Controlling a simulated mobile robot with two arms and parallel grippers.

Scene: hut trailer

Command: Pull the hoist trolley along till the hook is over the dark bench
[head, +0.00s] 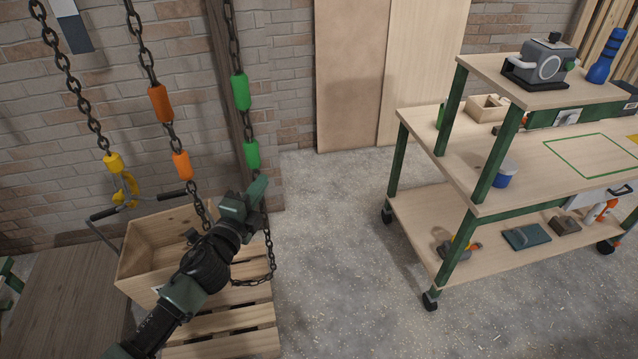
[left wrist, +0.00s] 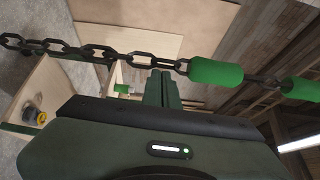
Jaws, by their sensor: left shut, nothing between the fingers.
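The yellow hook (head: 127,188) hangs at the left on a dark chain, below a yellow block. It is close to a bar with black grips (head: 106,213) above the wooden crate; I cannot tell whether they touch. A chain with green blocks (head: 240,92) hangs to the right, and its green block also shows in the left wrist view (left wrist: 215,72). My left gripper (head: 259,187) is shut and empty beside this chain, just below the lower green block. The chain passes close by its fingertips (left wrist: 160,76). The trolley is out of view. My right gripper is not in view.
A dark wooden top (head: 68,315), possibly the dark bench, is at the lower left. A wooden crate (head: 140,265) stands on a pallet (head: 235,343). A chain with orange blocks (head: 160,103) hangs between the others. A green-framed cart (head: 405,125) stands right; floor between is clear.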

